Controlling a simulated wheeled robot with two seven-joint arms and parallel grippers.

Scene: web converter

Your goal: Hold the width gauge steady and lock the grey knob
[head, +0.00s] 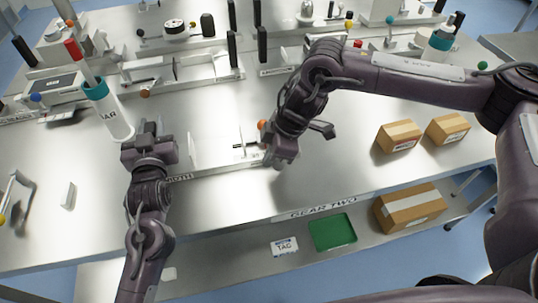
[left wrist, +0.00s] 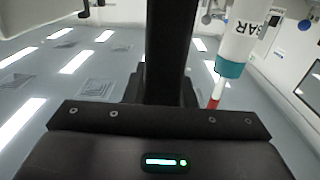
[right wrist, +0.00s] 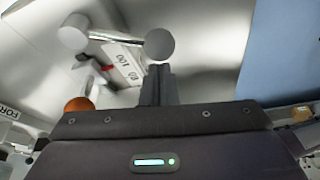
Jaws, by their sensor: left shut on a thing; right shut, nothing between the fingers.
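The width gauge (head: 215,170) is a low metal rail with upright plates, lying along the front of the bench. My left gripper (head: 148,133) is at its left end and shut on a part of it; the held part is mostly hidden by the gripper. In the right wrist view a grey ball knob (right wrist: 160,45) sits on a short rod with a second grey ball (right wrist: 73,31) at its other end. My right gripper (head: 270,158) is at the gauge's right end. Its closed, empty fingertips (right wrist: 160,72) appear just below the knob; contact is unclear.
An orange ball (head: 262,124) stands close beside my right gripper. A white, teal-capped cylinder (head: 112,115) leans near my left gripper. Two cardboard boxes (head: 399,135) (head: 448,128) sit at right. A green tray (head: 332,232) lies on the lower shelf.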

